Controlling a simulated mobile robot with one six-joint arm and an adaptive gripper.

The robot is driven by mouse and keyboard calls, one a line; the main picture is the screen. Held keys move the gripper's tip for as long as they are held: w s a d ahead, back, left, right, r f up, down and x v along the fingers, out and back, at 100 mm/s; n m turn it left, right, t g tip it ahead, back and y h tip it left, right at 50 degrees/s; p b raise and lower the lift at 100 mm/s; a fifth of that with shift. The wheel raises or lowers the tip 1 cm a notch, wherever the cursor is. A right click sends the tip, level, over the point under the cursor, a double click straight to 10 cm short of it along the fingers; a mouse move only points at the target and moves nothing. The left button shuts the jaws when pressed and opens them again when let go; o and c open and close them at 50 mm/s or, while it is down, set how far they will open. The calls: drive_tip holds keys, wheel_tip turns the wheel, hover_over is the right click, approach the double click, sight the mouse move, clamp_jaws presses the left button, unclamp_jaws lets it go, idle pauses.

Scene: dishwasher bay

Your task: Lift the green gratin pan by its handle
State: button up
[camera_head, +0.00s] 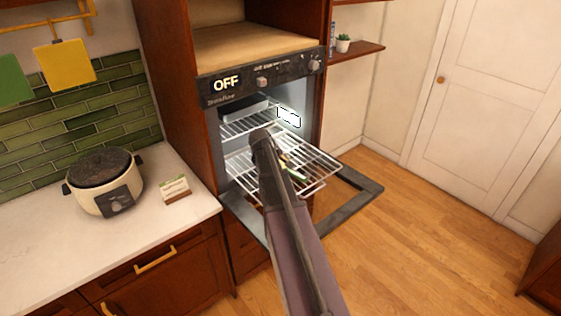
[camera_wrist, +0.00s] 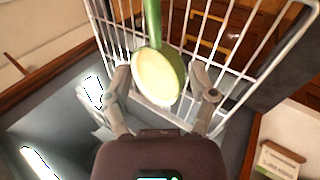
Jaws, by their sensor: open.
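The green gratin pan (camera_wrist: 157,76) shows in the wrist view as a green shape with a cream oval face and a narrow green handle (camera_wrist: 152,22) running to the top edge. In the head view only a small green part of the pan (camera_head: 291,164) shows beside the end of my arm, over the pulled-out wire rack (camera_head: 322,172). My gripper (camera_wrist: 162,80) is open, with one finger on each side of the cream oval in the wrist view. I cannot tell whether the fingers touch it. My arm hides part of the rack.
The open appliance (camera_head: 212,120) has an upper rack (camera_head: 237,128) inside and a lowered door (camera_head: 362,190). A counter (camera_head: 150,218) at the left holds a cream cooker (camera_head: 103,190) and a small card box (camera_head: 174,189). The floor (camera_head: 420,230) at the right is clear.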

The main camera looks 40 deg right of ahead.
sight(294, 173)
drive_tip(key=shift+d+r, duration=0.15)
drive_tip(key=shift+d, duration=0.15)
drive_tip(key=b+x, duration=0.6)
drive_tip(key=x, duration=0.1)
drive_tip(key=shift+w, duration=0.1)
drive_tip(key=shift+b+x, duration=0.6)
drive_tip(key=shift+x, duration=0.2)
drive_tip(key=shift+d, duration=0.1)
drive_tip(key=shift+b+x, duration=2.1)
drive_tip(key=shift+x, duration=0.45)
drive_tip(key=shift+d, duration=0.1)
